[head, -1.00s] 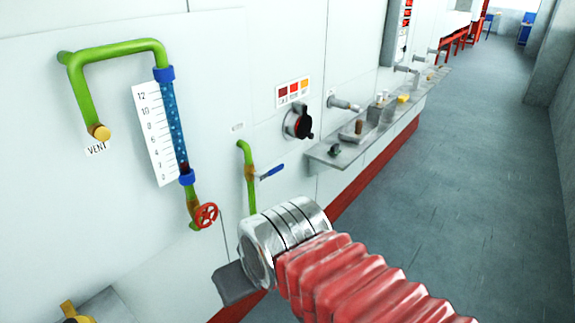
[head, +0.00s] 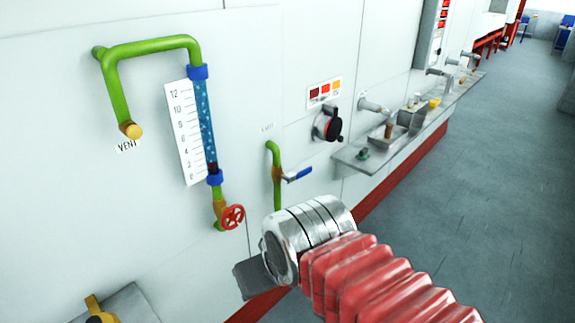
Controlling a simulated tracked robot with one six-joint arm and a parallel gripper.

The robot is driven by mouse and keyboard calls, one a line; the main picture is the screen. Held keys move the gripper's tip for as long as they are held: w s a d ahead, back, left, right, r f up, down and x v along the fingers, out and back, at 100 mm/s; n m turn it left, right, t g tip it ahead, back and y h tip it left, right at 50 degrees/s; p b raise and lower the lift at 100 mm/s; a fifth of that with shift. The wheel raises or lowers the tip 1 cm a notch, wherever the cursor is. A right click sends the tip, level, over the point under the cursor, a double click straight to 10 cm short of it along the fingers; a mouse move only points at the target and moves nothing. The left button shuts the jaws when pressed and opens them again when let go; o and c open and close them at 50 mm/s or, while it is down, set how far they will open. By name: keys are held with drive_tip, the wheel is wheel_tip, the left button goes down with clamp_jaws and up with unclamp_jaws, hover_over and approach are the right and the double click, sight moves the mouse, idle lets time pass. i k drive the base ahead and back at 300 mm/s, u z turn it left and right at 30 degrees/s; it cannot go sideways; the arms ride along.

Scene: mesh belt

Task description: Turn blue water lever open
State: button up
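The blue lever (head: 298,174) sits on a green pipe (head: 276,190) that comes out of the white wall and runs downward. The lever points right, roughly across the pipe, tilted slightly up in the picture. My gripper (head: 250,279) is at the end of my red-sleeved arm, below and left of the lever in the picture and apart from it. Only a dark grey part of it shows past the silver wrist. Its fingertips are hidden, so I cannot tell whether it is open.
A red handwheel (head: 232,217) sits below a blue gauge tube (head: 205,125). A black knob (head: 328,125) is on the wall to the right. A shelf (head: 375,158) with small items juts out along the wall. A yellow handle (head: 95,305) is at bottom left. The floor (head: 470,180) at right is clear.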

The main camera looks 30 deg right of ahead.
sight(308, 170)
drive_tip(key=i, duration=0.85)
drive_tip(key=z, duration=0.05)
